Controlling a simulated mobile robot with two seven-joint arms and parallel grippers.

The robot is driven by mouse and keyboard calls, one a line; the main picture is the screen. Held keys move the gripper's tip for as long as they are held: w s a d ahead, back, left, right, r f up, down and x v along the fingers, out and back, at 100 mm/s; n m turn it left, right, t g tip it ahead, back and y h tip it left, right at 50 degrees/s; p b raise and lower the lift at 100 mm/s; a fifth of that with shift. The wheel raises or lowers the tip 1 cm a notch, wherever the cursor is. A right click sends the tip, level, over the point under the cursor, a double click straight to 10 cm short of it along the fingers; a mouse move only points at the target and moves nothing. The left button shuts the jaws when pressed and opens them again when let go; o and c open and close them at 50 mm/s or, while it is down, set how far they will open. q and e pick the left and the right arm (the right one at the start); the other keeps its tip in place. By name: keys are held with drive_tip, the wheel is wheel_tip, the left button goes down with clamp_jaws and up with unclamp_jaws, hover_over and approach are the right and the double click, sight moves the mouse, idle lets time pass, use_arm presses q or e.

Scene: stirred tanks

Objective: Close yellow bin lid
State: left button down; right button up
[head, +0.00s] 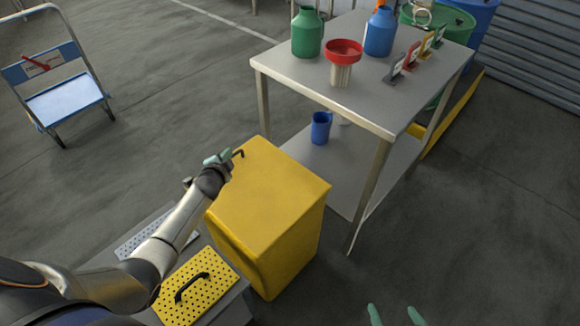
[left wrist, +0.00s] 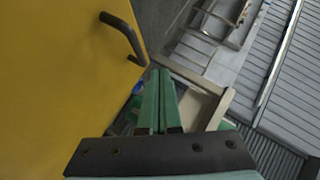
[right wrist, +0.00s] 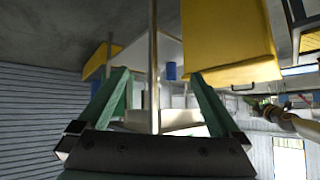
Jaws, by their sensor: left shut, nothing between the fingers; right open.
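The yellow bin (head: 268,240) stands on the floor left of the metal table, and its flat yellow lid (head: 268,185) lies down over the top. A black handle (head: 239,153) sits at the lid's far left edge; it also shows in the left wrist view (left wrist: 125,35). My left gripper (head: 220,157) is shut and empty at the lid's far left edge, close to the handle; I cannot tell whether it touches. My right gripper (head: 395,314) is open and empty at the bottom of the head view. The bin also shows in the right wrist view (right wrist: 230,40).
The metal table (head: 345,95) holds a green bottle (head: 307,33), a blue bottle (head: 380,32) and a red-topped container (head: 343,60). A blue jug (head: 321,127) stands on its lower shelf. A yellow perforated plate (head: 200,290) lies near my left arm. Floor is free at right.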

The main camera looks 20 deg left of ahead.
use_arm(q)
drive_tip(key=f, duration=0.1)
drive_tip(key=f+b, duration=0.1)
drive_tip(key=shift+w+a+f, duration=0.15)
drive_tip(key=shift+a+f, duration=0.15)
drive_tip(key=shift+a, duration=0.05)
drive_tip(key=shift+a+f+b, duration=0.15)
drive_tip(key=shift+f+b, duration=0.25)
drive_tip(key=shift+b, duration=0.25)
drive_tip(key=shift+a, duration=0.1)
drive_tip(key=shift+f, duration=0.1)
use_arm(e)
drive_tip(key=shift+s+d+f, duration=0.15)
drive_tip(key=shift+f, duration=0.45)
drive_tip(key=shift+s+d+f, duration=0.1)
drive_tip(key=shift+d+f, duration=0.05)
drive_tip(key=shift+f, duration=0.4)
drive_tip(key=shift+w+a, duration=0.1)
drive_tip(key=shift+w, duration=0.05)
drive_tip(key=shift+r, duration=0.1)
